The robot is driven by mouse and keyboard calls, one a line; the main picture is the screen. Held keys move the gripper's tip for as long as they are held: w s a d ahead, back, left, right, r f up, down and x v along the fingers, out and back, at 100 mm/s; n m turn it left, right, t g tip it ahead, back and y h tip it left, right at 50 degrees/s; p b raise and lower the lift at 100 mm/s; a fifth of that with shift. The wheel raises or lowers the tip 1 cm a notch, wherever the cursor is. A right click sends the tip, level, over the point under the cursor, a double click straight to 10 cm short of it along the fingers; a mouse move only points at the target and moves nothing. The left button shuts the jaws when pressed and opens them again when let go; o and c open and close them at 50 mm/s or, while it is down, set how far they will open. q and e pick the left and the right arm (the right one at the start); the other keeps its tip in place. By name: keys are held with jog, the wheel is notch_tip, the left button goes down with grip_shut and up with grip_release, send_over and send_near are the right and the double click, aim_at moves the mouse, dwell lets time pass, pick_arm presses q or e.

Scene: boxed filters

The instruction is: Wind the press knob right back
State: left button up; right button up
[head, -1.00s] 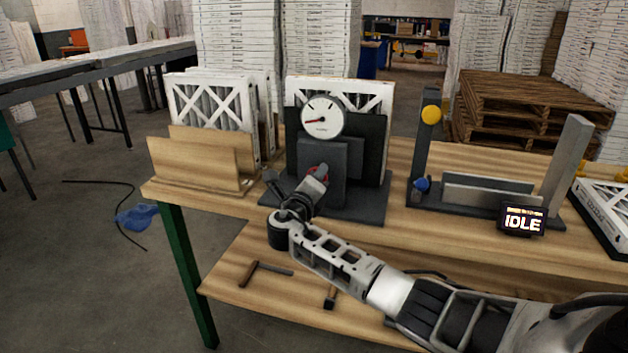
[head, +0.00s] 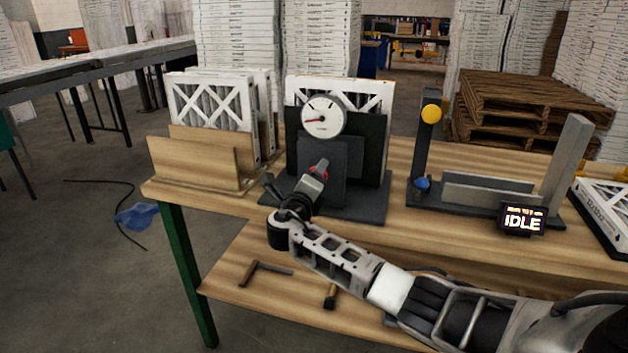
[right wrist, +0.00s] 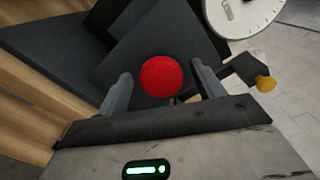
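The press is a dark grey block (head: 350,180) on a dark base, with a round white gauge (head: 323,116) on top; its red needle points left. The red press knob (right wrist: 161,76) is round and sits between the two fingers of my right gripper (right wrist: 162,90) in the right wrist view, with a gap showing on each side. The gripper is open. My left gripper is not in view.
A dark arm with an orange tip (right wrist: 265,83) sticks out beside the right finger. White-framed filters (head: 212,105) stand behind a wooden holder at left. A fixture with a yellow button (head: 431,114) and a display reading IDLE (head: 523,219) stand at right. Tools lie on the lower shelf.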

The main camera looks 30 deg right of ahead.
jog(key=v, duration=1.6)
